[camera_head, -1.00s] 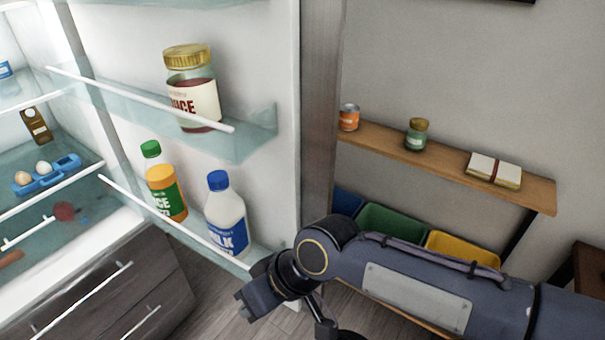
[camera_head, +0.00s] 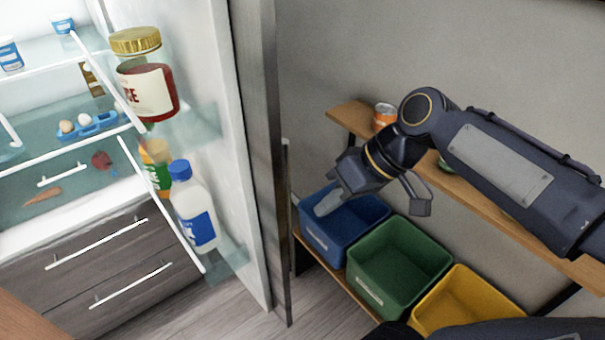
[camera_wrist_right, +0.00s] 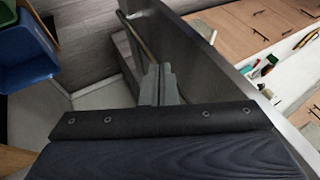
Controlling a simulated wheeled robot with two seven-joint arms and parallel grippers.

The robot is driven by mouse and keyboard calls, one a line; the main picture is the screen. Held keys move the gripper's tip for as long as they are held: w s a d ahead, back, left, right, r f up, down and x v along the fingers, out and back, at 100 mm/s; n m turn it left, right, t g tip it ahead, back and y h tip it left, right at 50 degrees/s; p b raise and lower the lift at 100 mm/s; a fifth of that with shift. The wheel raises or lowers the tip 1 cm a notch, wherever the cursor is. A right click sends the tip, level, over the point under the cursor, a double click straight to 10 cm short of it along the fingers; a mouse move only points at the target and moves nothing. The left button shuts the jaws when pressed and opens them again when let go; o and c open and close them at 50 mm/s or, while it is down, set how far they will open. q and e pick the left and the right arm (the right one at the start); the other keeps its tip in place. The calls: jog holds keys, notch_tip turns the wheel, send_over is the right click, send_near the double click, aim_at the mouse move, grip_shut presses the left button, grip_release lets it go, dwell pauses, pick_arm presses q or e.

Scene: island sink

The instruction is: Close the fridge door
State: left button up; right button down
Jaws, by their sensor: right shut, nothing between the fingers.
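The fridge door (camera_head: 263,190) stands open, seen nearly edge-on in the head view, with its inner shelves facing left. A juice jar (camera_head: 148,92), a green-labelled bottle partly hidden behind, and a milk bottle (camera_head: 196,215) stand on these shelves. The door's handle (camera_head: 287,200) is on its outer side. My right gripper (camera_head: 328,204) is shut and empty, on the outer side of the door. In the right wrist view my shut fingers (camera_wrist_right: 160,84) point along the door's outer face (camera_wrist_right: 190,62), close to the handle (camera_wrist_right: 137,36). Contact cannot be told. My left gripper is not in view.
The fridge interior at left holds an egg tray (camera_head: 90,126) and drawers (camera_head: 95,250). Behind my right arm is a wooden wall shelf (camera_head: 352,119). Blue (camera_head: 340,235), green (camera_head: 395,262) and yellow (camera_head: 468,303) bins stand below it, close to the door's outer side.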

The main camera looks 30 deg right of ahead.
jog(key=w+d+r+n+g+y, duration=0.1)
jog(key=w+d+r+n+g, duration=0.1)
jog(key=w+d+r+n, duration=0.35)
jog(key=w+a+f+m+p, duration=0.1)
jog(key=a+f+p, duration=0.1)
jog(key=a+f, duration=0.2)
jog(key=shift+w+a+f+p, duration=0.2)
jog(key=shift+a+p, duration=0.1)
jog(key=shift+a, duration=0.95)
jog(key=shift+s, duration=0.1)
